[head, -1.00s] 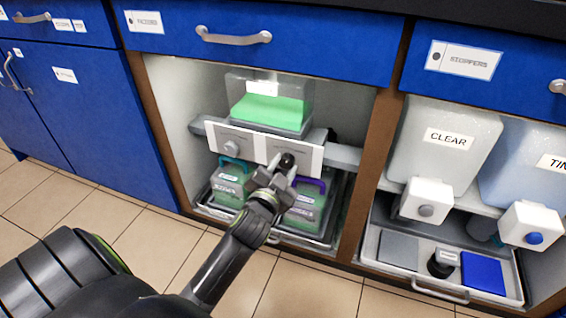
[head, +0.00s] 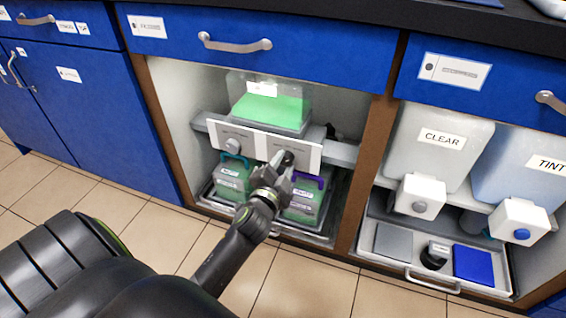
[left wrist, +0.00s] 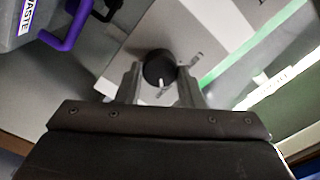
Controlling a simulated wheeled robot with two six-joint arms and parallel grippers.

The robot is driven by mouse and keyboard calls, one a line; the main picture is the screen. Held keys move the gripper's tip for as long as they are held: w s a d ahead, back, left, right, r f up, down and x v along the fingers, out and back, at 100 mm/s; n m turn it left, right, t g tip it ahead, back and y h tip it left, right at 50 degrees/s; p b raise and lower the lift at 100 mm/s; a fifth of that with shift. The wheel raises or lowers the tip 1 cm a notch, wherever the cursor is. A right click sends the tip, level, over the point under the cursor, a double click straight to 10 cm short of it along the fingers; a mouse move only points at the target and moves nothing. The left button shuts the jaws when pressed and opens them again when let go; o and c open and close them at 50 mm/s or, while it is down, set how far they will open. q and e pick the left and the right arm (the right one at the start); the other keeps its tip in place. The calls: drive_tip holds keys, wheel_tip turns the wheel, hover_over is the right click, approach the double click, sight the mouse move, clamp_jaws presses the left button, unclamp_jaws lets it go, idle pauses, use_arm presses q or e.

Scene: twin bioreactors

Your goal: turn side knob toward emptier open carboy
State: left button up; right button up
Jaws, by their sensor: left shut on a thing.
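Below stand a carboy with a teal handle (head: 233,180) and one with a purple handle (head: 304,203), both greenish. My arm partly hides the purple-handled one, and their fill levels are hard to compare. My right gripper is not in view.
A grey tray (head: 318,240) holds the carboys inside the open cabinet. Brown posts (head: 372,150) bound the bay. To the right, CLEAR (head: 440,150) and TINT (head: 530,165) containers stand above another tray (head: 432,274). The tiled floor in front is clear.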

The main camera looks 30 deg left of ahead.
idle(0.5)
use_arm(q)
drive_tip(key=o, duration=1)
drive_tip(key=shift+d, duration=0.1)
drive_tip(key=shift+s, duration=0.3)
drive_tip(key=p+v, duration=0.1)
drive_tip(key=v, duration=1.5)
drive_tip(key=shift+s, duration=0.35)
